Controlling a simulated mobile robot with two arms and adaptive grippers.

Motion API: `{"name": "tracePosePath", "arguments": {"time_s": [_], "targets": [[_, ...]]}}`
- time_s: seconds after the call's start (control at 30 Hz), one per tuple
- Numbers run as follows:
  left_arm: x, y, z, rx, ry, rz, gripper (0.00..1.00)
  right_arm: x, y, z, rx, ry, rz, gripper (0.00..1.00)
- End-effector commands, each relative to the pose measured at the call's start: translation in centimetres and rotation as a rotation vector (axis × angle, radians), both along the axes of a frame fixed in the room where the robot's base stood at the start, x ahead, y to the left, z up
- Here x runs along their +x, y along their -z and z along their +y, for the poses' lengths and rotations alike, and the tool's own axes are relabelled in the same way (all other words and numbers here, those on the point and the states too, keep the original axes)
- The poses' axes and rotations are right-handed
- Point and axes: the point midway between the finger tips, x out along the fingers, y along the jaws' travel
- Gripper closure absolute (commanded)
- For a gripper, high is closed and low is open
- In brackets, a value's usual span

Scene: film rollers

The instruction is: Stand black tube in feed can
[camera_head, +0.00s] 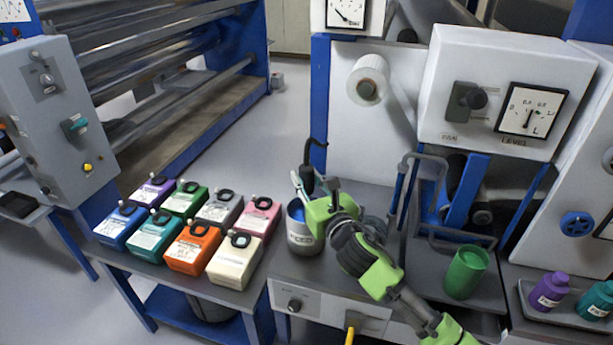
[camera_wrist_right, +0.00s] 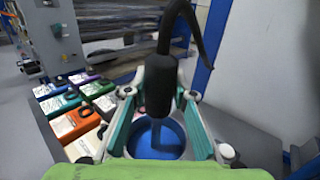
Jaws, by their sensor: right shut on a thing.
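The black tube (camera_wrist_right: 158,88) is a thick dark cylinder with a thin curved hose at its top. It also shows in the head view (camera_head: 308,182). My right gripper (camera_wrist_right: 160,98) is shut on it, with a teal finger on each side. The tube is roughly upright above the feed can (camera_head: 303,238), a grey can with a label. The can's blue inside (camera_wrist_right: 140,143) shows below the tube in the right wrist view. A thin, faint stem runs down from the tube over the blue; I cannot tell how deep it reaches. My left gripper is out of view.
Several coloured cartons stand on the table left of the can, such as a white one (camera_head: 235,260) and an orange one (camera_head: 193,249). A green cup (camera_head: 467,272) stands to the right. A bent grey pipe (camera_head: 408,185) rises behind my right arm.

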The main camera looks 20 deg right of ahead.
Motion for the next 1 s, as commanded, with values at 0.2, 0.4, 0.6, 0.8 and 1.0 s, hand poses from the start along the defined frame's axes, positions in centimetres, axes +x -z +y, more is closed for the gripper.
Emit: {"name": "tracePosePath", "arguments": {"time_s": [0.2,0.4,0.6,0.8,1.0], "targets": [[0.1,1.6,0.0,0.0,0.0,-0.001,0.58,0.0,2.0,0.0,-0.001,0.0,-0.001,0.98],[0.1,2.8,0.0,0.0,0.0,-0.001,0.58,0.0,3.6,0.0,0.0,0.001,-0.001,0.98],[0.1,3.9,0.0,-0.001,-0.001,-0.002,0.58,0.0,5.2,0.0,0.0,0.0,-0.003,0.98],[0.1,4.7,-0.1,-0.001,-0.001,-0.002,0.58,0.0,6.3,0.0,0.0,0.0,-0.002,0.98],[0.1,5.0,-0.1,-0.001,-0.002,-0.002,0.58,0.0,6.7,0.0,0.0,0.0,-0.002,0.98]]}}
